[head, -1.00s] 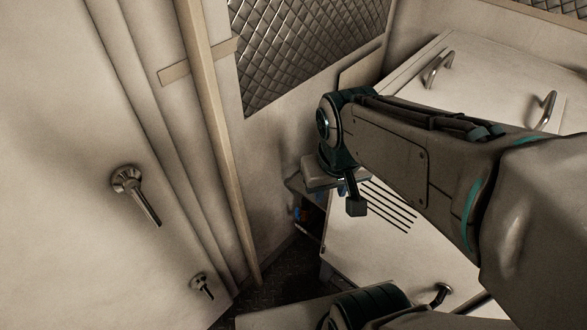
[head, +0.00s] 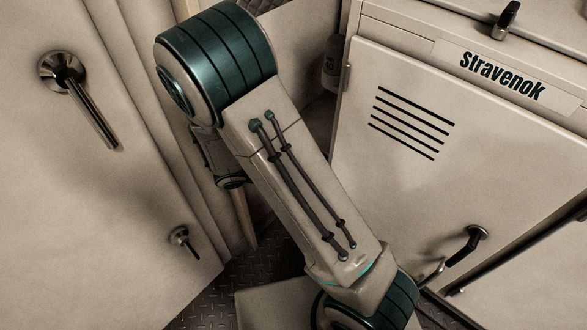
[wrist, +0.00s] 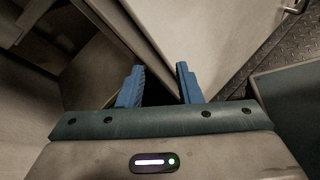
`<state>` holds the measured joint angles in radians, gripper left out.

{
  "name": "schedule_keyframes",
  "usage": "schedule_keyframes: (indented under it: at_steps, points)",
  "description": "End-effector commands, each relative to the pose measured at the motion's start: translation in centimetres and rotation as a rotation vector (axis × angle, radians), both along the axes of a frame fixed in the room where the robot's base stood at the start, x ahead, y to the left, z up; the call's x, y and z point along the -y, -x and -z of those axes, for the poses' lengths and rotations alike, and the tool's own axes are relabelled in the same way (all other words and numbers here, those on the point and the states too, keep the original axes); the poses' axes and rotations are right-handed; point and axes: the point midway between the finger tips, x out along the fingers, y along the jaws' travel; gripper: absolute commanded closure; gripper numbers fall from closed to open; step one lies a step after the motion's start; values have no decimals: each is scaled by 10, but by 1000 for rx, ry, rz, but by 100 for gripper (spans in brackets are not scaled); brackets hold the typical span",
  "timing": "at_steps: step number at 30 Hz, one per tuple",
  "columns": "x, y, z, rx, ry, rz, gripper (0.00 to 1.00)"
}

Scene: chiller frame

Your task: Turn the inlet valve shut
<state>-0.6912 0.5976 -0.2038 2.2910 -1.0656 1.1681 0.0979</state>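No inlet valve can be made out for certain in either view. My gripper (wrist: 158,86) shows in the wrist view with its two blue fingers apart and nothing between them. Beyond the fingers are a dark gap and a pale panel (wrist: 205,35). In the head view my arm stands across the middle and hides what is behind it; the gripper's fingers do not show there. The pale chiller cabinet marked "Stravenok" (head: 400,190) stands on the right, with a slotted front door that looks closed.
A large lever handle (head: 85,105) and a smaller one (head: 184,240) are on the pale door at left. A dark handle (head: 467,245) is low on the cabinet front. A grey cylinder (head: 331,62) stands behind the cabinet's left edge. Patterned metal floor (head: 210,295) shows at bottom.

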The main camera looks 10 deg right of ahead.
Motion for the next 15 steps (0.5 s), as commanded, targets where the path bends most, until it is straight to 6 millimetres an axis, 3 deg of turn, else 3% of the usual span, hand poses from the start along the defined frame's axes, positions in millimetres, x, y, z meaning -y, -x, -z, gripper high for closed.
schedule_keyframes:
  at_steps: [1, 6, 12, 15]
  points:
    - [-8, -7, 31, -30, 67, -76, 68]
    - [-37, -33, 92, -99, 275, -337, 68]
    - [-72, -53, 149, -147, 464, -593, 68]
    - [-84, -58, 167, -160, 520, -674, 68]
